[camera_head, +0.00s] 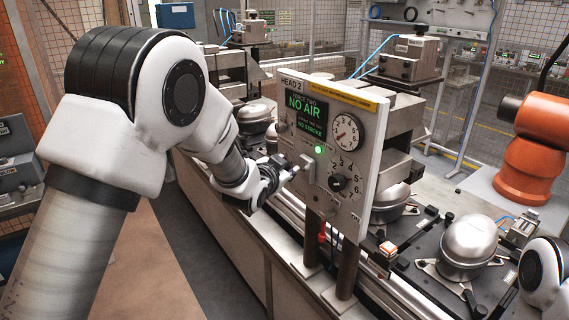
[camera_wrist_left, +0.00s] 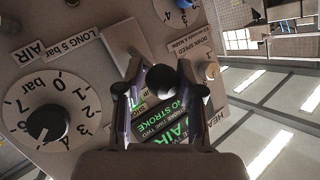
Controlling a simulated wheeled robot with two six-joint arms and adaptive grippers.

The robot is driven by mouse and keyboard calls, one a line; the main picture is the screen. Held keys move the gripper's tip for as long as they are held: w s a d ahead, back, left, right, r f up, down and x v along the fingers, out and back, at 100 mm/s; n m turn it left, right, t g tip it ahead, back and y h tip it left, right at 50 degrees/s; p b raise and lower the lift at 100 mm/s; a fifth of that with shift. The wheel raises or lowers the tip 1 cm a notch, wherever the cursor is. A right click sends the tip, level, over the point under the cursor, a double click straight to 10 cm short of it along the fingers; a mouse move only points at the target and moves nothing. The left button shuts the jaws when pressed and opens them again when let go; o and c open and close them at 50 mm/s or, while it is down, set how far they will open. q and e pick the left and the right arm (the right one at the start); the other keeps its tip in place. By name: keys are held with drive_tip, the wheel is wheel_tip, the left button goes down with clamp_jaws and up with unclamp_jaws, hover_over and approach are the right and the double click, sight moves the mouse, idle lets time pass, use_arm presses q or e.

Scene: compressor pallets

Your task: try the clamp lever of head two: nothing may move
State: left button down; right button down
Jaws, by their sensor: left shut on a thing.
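The head two panel (camera_head: 350,105) is a pale upright plate marked HEAD 2. Its dark display (camera_head: 306,112) reads NO AIR and NO STROKE in green, and a green lamp (camera_head: 318,149) is lit. My left gripper (camera_head: 287,173) is at the panel's lower left, beside a pale lever mount (camera_head: 308,168). In the left wrist view the gripper (camera_wrist_left: 160,88) is shut on the clamp lever, whose dark round knob (camera_wrist_left: 161,79) shows between the fingers. The lever's shaft is mostly hidden. My right gripper is not in view.
A round gauge (camera_head: 346,132) and a black dial knob (camera_head: 338,183) are on the panel close to the gripper. A silver compressor dome (camera_head: 468,240) sits on the line at right. An orange robot arm (camera_head: 528,160) stands behind it. The aisle floor at left is clear.

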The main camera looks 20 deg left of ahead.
use_arm(q)
drive_tip(key=shift+w+r, duration=0.15)
drive_tip(key=shift+r, duration=0.35)
drive_tip(key=c, duration=1.1)
unclamp_jaws()
drive_tip(key=shift+o, duration=1.4)
drive_tip(key=shift+a+f, duration=0.2)
drive_tip(key=shift+f, duration=0.15)
drive_tip(key=d+v, duration=0.1)
drive_tip(key=v, duration=1.1)
drive_tip(key=shift+a, duration=0.5)
